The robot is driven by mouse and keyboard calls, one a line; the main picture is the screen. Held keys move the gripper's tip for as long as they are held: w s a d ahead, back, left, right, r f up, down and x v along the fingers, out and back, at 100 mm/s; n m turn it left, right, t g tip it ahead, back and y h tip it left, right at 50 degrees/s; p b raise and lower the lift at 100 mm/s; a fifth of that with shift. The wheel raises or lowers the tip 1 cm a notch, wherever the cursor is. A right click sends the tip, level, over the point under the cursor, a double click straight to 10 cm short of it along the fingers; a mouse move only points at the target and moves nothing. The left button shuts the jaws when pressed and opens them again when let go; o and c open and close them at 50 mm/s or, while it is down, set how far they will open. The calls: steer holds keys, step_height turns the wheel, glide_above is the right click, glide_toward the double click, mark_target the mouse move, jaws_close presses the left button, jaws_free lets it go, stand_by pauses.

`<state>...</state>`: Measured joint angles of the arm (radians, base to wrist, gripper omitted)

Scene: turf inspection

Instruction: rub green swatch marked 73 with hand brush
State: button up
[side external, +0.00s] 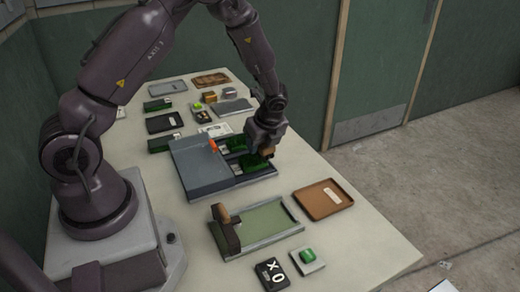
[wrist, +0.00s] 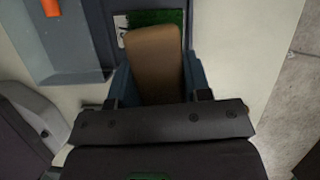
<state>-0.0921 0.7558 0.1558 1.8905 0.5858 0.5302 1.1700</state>
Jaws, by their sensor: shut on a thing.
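My gripper (side external: 265,146) is shut on a brown block-like thing (wrist: 154,55), which looks like the hand brush. It is held over the open right side of a grey case (side external: 203,168). Two green swatches show in that open side, a far one (side external: 237,143) and a near one (side external: 254,161). In the wrist view a green swatch with a white label (wrist: 162,17) lies just beyond the brown thing, partly covered by it. The label is too small to read, so I cannot tell which swatch is 73. Any bristles, and whether they touch the swatch, are hidden.
An orange knob (side external: 213,145) stands up on the case. Several small items crowd the far table.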

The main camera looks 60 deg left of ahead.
steer(key=shift+r, duration=2.05)
